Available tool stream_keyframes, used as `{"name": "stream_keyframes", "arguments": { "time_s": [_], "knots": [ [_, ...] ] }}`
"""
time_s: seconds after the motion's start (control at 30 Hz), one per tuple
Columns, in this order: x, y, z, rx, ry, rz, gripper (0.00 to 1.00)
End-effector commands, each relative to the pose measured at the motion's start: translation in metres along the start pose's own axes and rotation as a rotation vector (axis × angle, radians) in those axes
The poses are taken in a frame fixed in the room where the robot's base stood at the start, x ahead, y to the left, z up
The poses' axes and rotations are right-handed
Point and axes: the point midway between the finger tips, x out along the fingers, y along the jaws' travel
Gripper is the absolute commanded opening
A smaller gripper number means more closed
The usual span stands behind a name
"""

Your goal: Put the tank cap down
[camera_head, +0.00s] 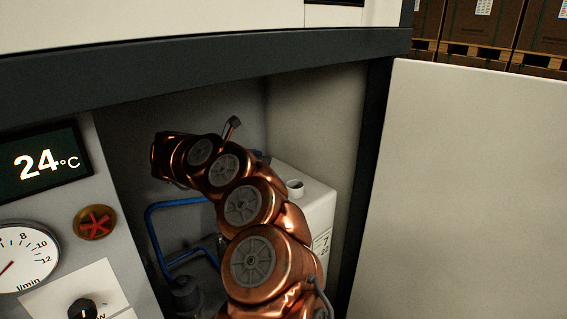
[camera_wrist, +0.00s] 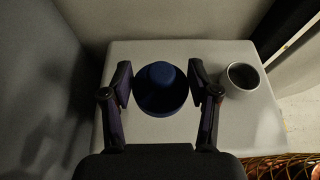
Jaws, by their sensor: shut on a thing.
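The tank cap (camera_wrist: 161,88) is round and dark blue with a raised knob, in the middle of the wrist view. My gripper (camera_wrist: 160,82) is shut on it, one finger on each side. The cap is over the flat top of the white tank (camera_wrist: 190,133); I cannot tell whether it touches that surface. The tank's open filler neck (camera_wrist: 241,78) stands uncovered to the right of the cap. In the head view the white tank (camera_head: 316,208) and its neck (camera_head: 295,187) show right of my copper-coloured arm, which largely hides my gripper and the cap.
The tank stands inside a cabinet recess with close grey walls (camera_head: 318,112). A blue pipe (camera_head: 152,222) and a dark fitting (camera_head: 186,294) are at the lower left. An open white door (camera_head: 470,190) is on the right. A panel with a display (camera_head: 45,163) and gauge (camera_head: 22,255) is on the left.

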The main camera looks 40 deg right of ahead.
Motion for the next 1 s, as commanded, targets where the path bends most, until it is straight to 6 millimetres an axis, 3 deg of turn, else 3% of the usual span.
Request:
{"name": "stream_keyframes", "arguments": {
  "time_s": [0.2, 0.43, 0.67, 1.0],
  "knots": [
    [0.048, -0.004, 0.015, 0.001, -0.001, -0.006, 0.32],
    [0.088, -0.006, 0.028, 0.001, -0.002, -0.006, 0.32],
    [0.101, -0.005, 0.029, -0.001, -0.001, 0.001, 0.32],
    [0.113, -0.004, -0.003, -0.004, 0.001, 0.001, 0.32]
  ]
}}
